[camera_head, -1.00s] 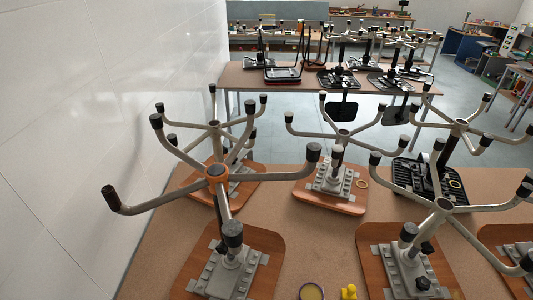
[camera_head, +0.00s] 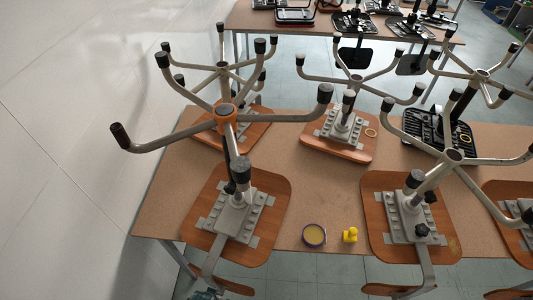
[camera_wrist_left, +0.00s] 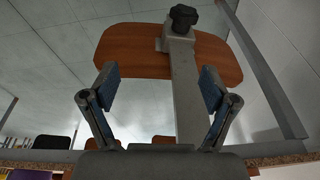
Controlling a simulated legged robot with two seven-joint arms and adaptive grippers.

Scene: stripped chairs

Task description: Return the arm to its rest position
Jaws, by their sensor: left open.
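My left gripper (camera_wrist_left: 158,76) shows in the left wrist view with its two fingers wide apart. It holds nothing that I can see. A grey metal bar (camera_wrist_left: 186,95) with a black knob and a brown wooden chair panel (camera_wrist_left: 130,48) show between and beyond the fingers. I cannot tell how far they are from the fingers. In the head view, a small bluish piece at the bottom edge may be part of my left arm or gripper. My right gripper is in neither view.
Upturned stripped chairs with wooden seats (camera_head: 265,205) and metal star legs (camera_head: 227,115) crowd the brown table (camera_head: 300,180). A purple-rimmed round container (camera_head: 314,235) and a yellow duck (camera_head: 350,235) stand near its front edge. A white wall (camera_head: 80,130) is at left.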

